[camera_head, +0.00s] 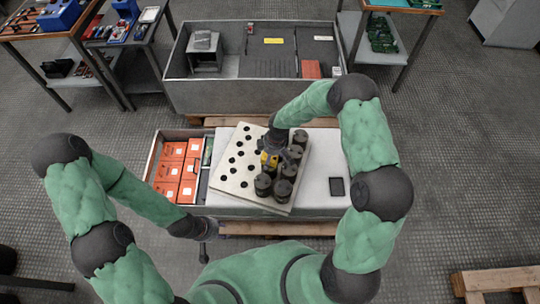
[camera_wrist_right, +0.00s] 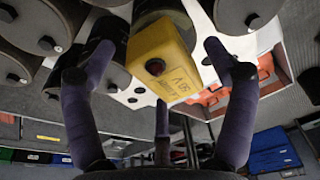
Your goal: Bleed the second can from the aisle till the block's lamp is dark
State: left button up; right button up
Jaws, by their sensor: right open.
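A cream board (camera_head: 228,178) with rows of black holes lies tilted on the bench. Several dark cans (camera_head: 282,188) stand on its right part, and cans (camera_wrist_right: 30,22) fill the top left of the right wrist view. A yellow block (camera_head: 269,160) sits among them; the right wrist view shows this block (camera_wrist_right: 160,60) with a "90 V" label and a small round dark-red lamp (camera_wrist_right: 155,67). I cannot tell if the lamp is lit. My right gripper (camera_wrist_right: 160,85) is open, its fingers spread either side of the block, apparently not touching. My left gripper (camera_head: 205,240) hangs before the bench's front edge.
Orange boxes (camera_head: 178,170) fill a bin left of the board. A dark flat device (camera_head: 336,187) lies on the white surface at right. A grey crate (camera_head: 250,95) stands behind. Side tables (camera_head: 20,30) hold tools; a pallet (camera_head: 495,280) lies at lower right.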

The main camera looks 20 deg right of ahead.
notch_tip(320, 180, up, 12)
jog(key=d, duration=0.1)
jog(key=shift+s+d, duration=0.25)
jog(key=shift+s, duration=0.15)
jog(key=shift+f, duration=0.1)
jog(key=s+a+f+m, duration=0.1)
jog(key=s+f+m, duration=0.1)
jog(key=s, duration=0.1)
jog(key=s+a+f+m+y+p, duration=0.1)
jog(key=s+a+f+m, duration=0.1)
jog(key=s+f, duration=0.1)
jog(key=s+a+f+m+y+p, duration=0.1)
jog(key=s+a+f+m, duration=0.1)
jog(key=s+f, duration=0.1)
jog(key=shift+s+a+f+g, duration=0.15)
jog(key=shift+s+f+g, duration=0.15)
jog(key=shift+s, duration=0.25)
jog(key=s+a+f+m+p, duration=0.1)
jog(key=s+f+m, duration=0.2)
jog(key=s+m, duration=0.5)
jog(key=s, duration=0.4)
jog(key=shift+s+a+f+p, duration=0.15)
jog(key=shift+s+a+p, duration=0.15)
jog(key=shift+s+p, duration=0.1)
